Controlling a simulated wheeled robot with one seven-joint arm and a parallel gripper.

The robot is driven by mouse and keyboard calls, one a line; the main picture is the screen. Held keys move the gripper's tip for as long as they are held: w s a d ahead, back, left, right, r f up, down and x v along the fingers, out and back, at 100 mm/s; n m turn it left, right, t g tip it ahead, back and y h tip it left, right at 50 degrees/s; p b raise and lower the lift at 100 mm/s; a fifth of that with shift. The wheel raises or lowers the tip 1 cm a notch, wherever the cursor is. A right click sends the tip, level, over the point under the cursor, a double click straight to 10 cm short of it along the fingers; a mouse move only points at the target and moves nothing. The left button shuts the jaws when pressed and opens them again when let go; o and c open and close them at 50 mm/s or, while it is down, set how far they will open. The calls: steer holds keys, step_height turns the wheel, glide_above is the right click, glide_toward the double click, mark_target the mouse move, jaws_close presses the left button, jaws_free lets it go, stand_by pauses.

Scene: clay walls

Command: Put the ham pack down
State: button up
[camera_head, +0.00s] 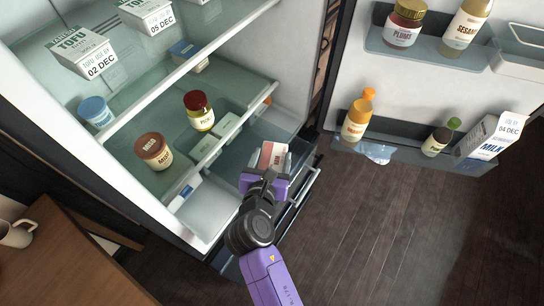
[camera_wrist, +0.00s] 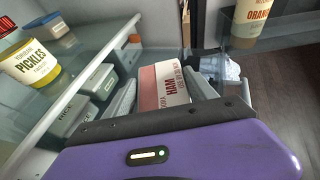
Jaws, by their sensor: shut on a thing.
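The ham pack (camera_head: 273,155) is a small pink and white box marked HAM. It also shows in the wrist view (camera_wrist: 165,88), upright between the two grey fingers. My gripper (camera_head: 268,174) is shut on the ham pack, at the open drawer (camera_head: 243,153) low in the fridge. I cannot tell whether the pack touches the drawer floor. My gripper hides the pack's lower part.
A glass shelf (camera_head: 130,150) beside the drawer holds a miso jar (camera_head: 153,151), a pickles jar (camera_head: 200,111) and pale boxes (camera_head: 228,127). The open door's lower rack (camera_head: 405,151) holds an orange bottle (camera_head: 357,119) and a milk carton (camera_head: 489,137). A wooden table (camera_head: 50,258) stands at left.

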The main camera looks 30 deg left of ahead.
steer(key=shift+f, duration=0.5)
steer(key=o, duration=1.4)
steer(key=shift+r, duration=0.15)
steer(key=v, duration=0.8)
steer(key=r+v, duration=0.1)
steer(key=v, duration=0.3)
